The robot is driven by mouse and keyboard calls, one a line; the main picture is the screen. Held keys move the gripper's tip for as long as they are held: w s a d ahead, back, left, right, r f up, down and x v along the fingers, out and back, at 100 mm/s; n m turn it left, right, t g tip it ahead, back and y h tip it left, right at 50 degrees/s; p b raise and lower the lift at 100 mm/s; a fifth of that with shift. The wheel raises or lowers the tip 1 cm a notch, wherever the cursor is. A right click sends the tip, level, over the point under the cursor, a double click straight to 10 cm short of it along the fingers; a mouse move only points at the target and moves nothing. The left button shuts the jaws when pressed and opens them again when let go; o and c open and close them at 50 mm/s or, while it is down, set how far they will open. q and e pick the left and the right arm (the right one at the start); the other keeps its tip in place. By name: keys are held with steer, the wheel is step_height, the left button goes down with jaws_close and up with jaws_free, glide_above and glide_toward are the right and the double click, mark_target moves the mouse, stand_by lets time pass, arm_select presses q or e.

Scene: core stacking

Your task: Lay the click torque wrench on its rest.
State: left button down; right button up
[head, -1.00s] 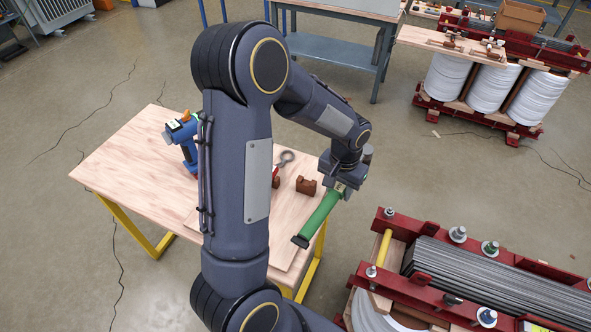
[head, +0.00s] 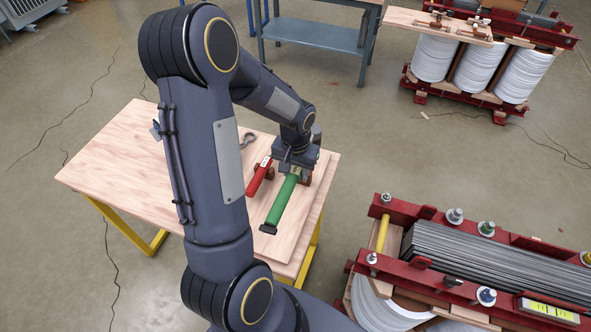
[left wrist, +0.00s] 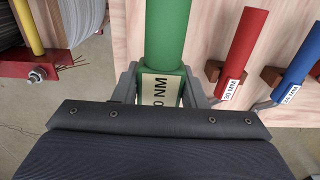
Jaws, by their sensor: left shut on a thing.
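The click torque wrench has a green handle (head: 279,206) and a white label ending in "NM", which also shows in the left wrist view (left wrist: 166,32). My left gripper (head: 294,172) is shut on it near the labelled end; its fingers flank the handle in the left wrist view (left wrist: 162,88). The wrench is over the right part of the wooden board (head: 262,235). A brown block (head: 308,178) shows just right of the gripper and may be part of the rest. I cannot tell whether the wrench touches it. My right gripper is not in view.
A red-handled tool (head: 260,177) lies close left of the wrench, on brown supports (left wrist: 213,70). A blue-handled tool (left wrist: 301,65) lies beyond it. The table (head: 115,168) is bare at left. A red-framed transformer core (head: 440,262) stands to the right.

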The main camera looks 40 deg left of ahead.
arm_select(q)
steer(key=shift+f+b, duration=2.25)
steer(key=shift+f, duration=0.6)
steer(key=c, duration=0.8)
jaws_free()
step_height(320, 180, up, 8)
steer(key=shift+f, duration=0.1)
steer(key=s+d+r+t+h, duration=0.1)
steer(key=s+d+r, duration=0.2)
steer(key=s+d, duration=0.1)
steer(key=s+d+r+m+t+h, duration=0.1)
steer(key=s+d+r+t, duration=0.1)
steer(key=s+d+r, duration=0.2)
steer(key=s+d+r+m+t+h, duration=0.1)
steer(key=s+d+r+t, duration=0.1)
steer(key=s, duration=0.6)
steer(key=shift+s+d+r+h, duration=0.1)
steer(key=shift+d+r+h, duration=0.1)
steer(key=shift+d+r, duration=0.4)
steer(key=shift+d+r+h, duration=0.2)
steer(key=shift+d+r, duration=0.05)
steer(key=shift+d, duration=0.55)
